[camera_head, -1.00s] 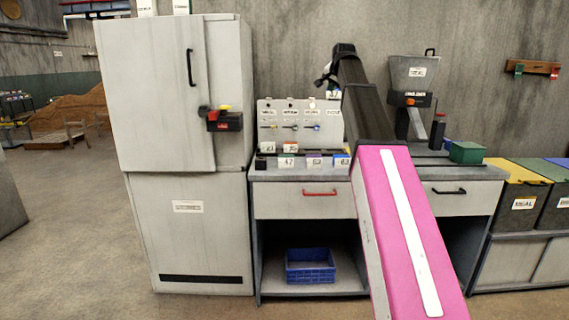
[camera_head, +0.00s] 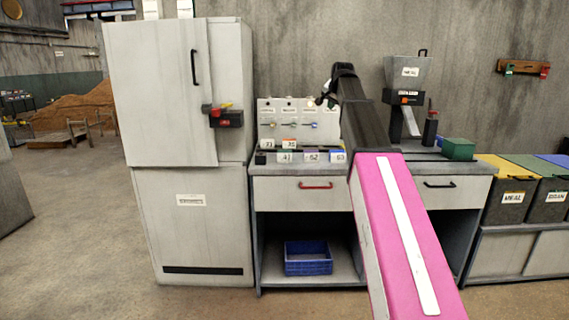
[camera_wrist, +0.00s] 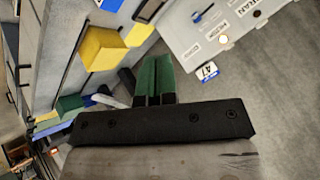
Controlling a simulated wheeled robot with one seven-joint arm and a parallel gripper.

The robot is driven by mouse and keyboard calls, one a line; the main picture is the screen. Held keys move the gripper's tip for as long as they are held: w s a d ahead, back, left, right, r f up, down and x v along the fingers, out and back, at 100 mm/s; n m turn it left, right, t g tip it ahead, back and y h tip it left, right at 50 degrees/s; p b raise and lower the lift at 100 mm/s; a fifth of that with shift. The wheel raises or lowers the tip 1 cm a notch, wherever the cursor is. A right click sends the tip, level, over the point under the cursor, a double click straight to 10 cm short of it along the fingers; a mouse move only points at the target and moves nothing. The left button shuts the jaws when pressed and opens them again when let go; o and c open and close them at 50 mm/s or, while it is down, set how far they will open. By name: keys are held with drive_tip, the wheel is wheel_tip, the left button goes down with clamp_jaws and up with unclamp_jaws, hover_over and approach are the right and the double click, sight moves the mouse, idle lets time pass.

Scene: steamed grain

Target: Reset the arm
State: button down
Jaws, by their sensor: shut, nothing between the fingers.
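My arm reaches forward in the head view, pink with a white stripe near me and black farther out, bent at its far end above the counter. My gripper (camera_head: 324,99) is small there, in front of the grey panel (camera_head: 292,108) with several knobs. In the wrist view my gripper's greenish fingers (camera_wrist: 155,68) are together with nothing between them. The panel also shows at the upper right of the wrist view (camera_wrist: 205,45), apart from the fingers.
A tall white cabinet (camera_head: 190,225) stands left. The counter carries numbered blocks (camera_head: 311,157), a hopper machine (camera_head: 409,75) and a green box (camera_head: 457,149). A blue crate (camera_head: 308,262) is on the shelf below. Lidded bins (camera_head: 508,200) stand right. The floor at left is open.

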drive_tip(key=s+f+n+g, duration=0.1)
drive_tip(key=s+f, duration=0.3)
drive_tip(key=f, duration=0.8)
drive_tip(key=s+f+n+g, duration=0.15)
drive_tip(key=s+f, duration=0.35)
drive_tip(key=f, duration=0.6)
drive_tip(key=s+f+n+g, duration=0.15)
drive_tip(key=s+f, duration=0.25)
drive_tip(key=f, duration=0.8)
drive_tip(key=s+f+n+g, duration=0.3)
drive_tip(key=s+f+g, duration=0.1)
drive_tip(key=s+f, duration=1.7)
drive_tip(key=shift+s+a+f+h, duration=0.25)
drive_tip(key=shift+s+f+h, duration=0.15)
drive_tip(key=shift+s, duration=0.55)
